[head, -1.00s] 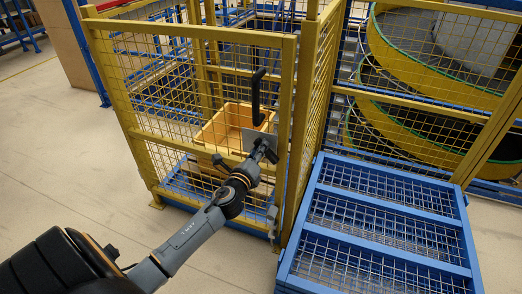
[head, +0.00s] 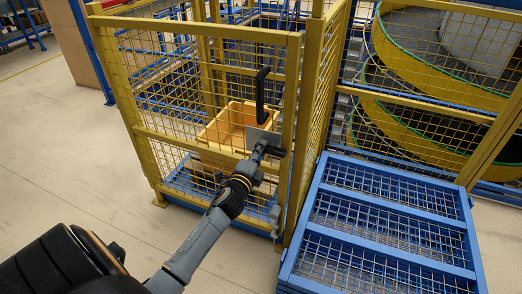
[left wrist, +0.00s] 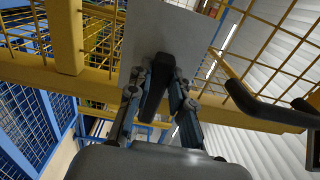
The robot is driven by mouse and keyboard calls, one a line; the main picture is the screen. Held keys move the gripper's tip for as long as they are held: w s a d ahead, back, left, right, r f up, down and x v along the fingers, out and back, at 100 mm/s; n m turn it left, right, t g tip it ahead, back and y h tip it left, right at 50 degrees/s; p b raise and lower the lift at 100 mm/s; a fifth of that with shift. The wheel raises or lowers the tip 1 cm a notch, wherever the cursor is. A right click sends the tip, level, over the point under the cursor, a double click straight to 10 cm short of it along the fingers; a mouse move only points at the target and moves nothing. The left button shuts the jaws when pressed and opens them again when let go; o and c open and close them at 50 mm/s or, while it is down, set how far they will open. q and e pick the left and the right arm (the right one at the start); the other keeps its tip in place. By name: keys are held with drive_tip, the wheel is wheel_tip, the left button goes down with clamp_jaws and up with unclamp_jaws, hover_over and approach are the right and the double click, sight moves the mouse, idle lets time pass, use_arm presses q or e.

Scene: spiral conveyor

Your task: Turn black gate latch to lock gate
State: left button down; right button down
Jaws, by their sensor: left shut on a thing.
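The black gate latch (left wrist: 157,82) sits on a grey metal plate (left wrist: 190,35) on the yellow mesh gate (head: 195,148). My left gripper (left wrist: 160,90) is shut on the latch, with one finger on each side of it in the left wrist view. In the head view my left gripper (head: 268,148) is at the plate, near the gate's right edge, and largely hides the latch. A black pull handle (head: 262,95) stands upright above the plate; it also shows at the right of the left wrist view (left wrist: 262,110). My right gripper is out of view.
An orange-yellow crate (head: 232,122) stands behind the gate mesh. A blue frame with wire mesh (head: 385,215) lies to the right of the gate. A yellow spiral conveyor (head: 430,70) is behind fencing. Open floor (head: 75,170) lies to the left.

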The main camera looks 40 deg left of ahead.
use_arm(q)
drive_tip(key=shift+f, duration=0.1)
drive_tip(key=shift+n, duration=0.3)
drive_tip(key=c, duration=1.2)
unclamp_jaws()
drive_tip(key=v, duration=1.2)
